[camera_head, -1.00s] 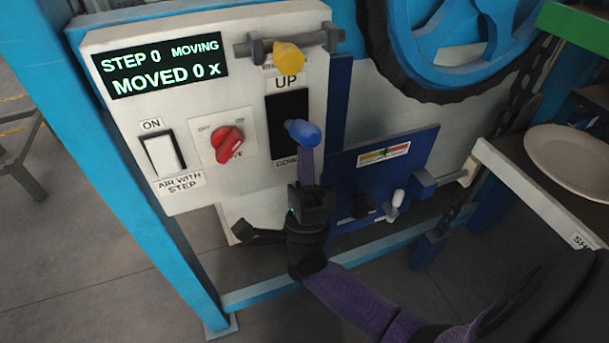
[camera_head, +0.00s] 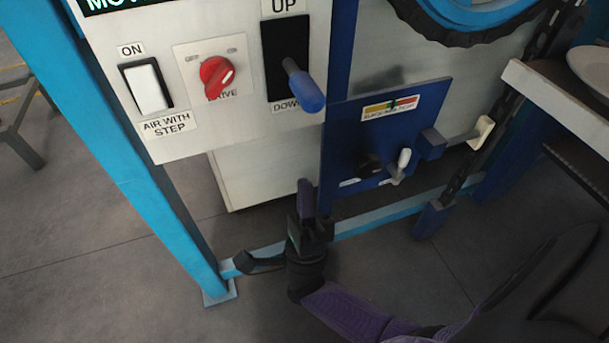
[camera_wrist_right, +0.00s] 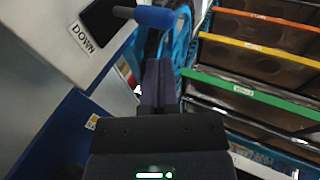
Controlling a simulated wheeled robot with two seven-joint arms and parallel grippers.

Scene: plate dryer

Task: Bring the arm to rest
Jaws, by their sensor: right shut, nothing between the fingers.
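My right gripper (camera_head: 306,190) is shut and empty, pointing up below the white control panel (camera_head: 215,80) in the head view. It is apart from the blue-handled lever (camera_head: 303,88), which sticks out of the black UP/DOWN slot above it. In the right wrist view the shut fingers (camera_wrist_right: 158,75) point toward the lever's blue handle (camera_wrist_right: 156,17), which shows beyond the fingertips; the depth gap is hard to judge there. My left gripper is in neither view.
The panel also has a white ON switch (camera_head: 147,88) and a red knob (camera_head: 216,76). A blue plate (camera_head: 380,140) with small levers stands right of my gripper. A light blue post (camera_head: 150,180) is at left, a shelf with a white plate (camera_head: 594,68) at right. Open floor lies below.

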